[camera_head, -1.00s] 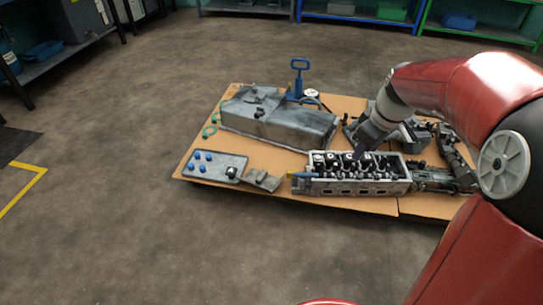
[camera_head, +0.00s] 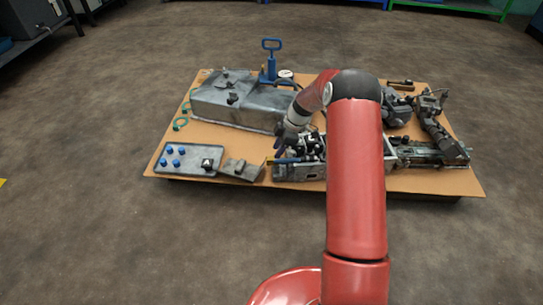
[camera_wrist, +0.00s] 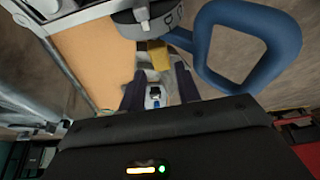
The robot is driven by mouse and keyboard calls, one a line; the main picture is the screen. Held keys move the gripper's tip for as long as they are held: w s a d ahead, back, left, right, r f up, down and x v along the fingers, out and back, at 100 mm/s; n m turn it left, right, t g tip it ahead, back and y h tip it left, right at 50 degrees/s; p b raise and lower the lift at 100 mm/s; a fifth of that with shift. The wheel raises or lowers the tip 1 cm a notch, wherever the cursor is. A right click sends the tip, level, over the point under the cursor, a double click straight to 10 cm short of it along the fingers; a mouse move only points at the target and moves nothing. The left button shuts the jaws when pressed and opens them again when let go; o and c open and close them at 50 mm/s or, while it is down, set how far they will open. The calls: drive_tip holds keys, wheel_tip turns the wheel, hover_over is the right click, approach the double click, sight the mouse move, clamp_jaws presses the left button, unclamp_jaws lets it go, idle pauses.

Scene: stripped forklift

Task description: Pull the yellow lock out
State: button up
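A yellow block, which looks like the yellow lock (camera_wrist: 157,53), shows in the wrist view just beyond my fingertips, under a round grey part. A small yellow spot (camera_head: 270,160) shows in the head view at the left end of the engine block, beside a blue piece; I cannot tell if it is the same thing. My gripper (camera_wrist: 158,78) has its two dark fingers apart, with a gap between them and no clear contact with the yellow block. In the head view my gripper (camera_head: 281,143) is small and dark, above the engine block's left end.
A large blue loop handle (camera_wrist: 289,48) is close on the right in the wrist view. In the head view a blue-handled pump (camera_head: 271,62) stands behind a grey tank (camera_head: 232,100). A tray (camera_head: 189,158) with blue caps lies left of the engine block (camera_head: 300,172). My arm hides the block's middle.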

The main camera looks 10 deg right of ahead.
drive_tip(key=shift+x, duration=2.1)
clamp_jaws()
